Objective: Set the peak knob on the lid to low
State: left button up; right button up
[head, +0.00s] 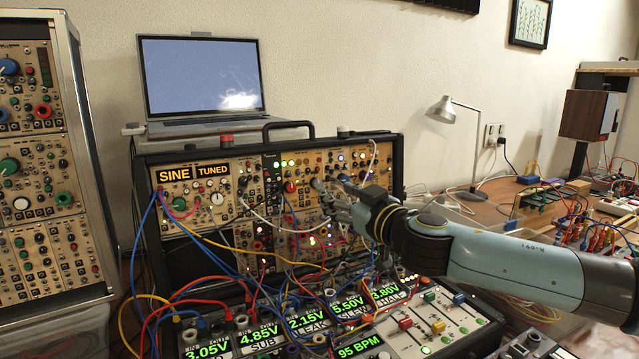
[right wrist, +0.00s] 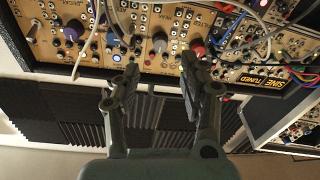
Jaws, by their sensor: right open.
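The lid (head: 215,242) is the upright panel at the back of the black case, full of small knobs and jacks. My right gripper (head: 326,197) reaches in from the right in front of its middle. In the right wrist view my right gripper (right wrist: 159,70) is open, with a pale grey knob (right wrist: 160,41) ahead of the gap between its fingers. I see no clear contact. A red knob (right wrist: 197,47) is just beyond the right fingertip; it shows in the head view (head: 290,186). My left gripper is out of view.
Patch cables (head: 205,285) hang across the lid and the lower panel, some close to the gripper. A laptop (head: 200,80) stands behind the lid. Another module rack (head: 45,170) stands at left. A lamp (head: 455,110) and circuit boards are on the bench at right.

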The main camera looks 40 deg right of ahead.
aim_at(319, 184)
jog(key=p+x, duration=0.1)
jog(key=x, duration=0.6)
jog(key=shift+w, duration=0.15)
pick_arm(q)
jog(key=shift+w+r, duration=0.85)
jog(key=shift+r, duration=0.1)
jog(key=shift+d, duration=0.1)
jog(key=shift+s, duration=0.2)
pick_arm(e)
grip_shut()
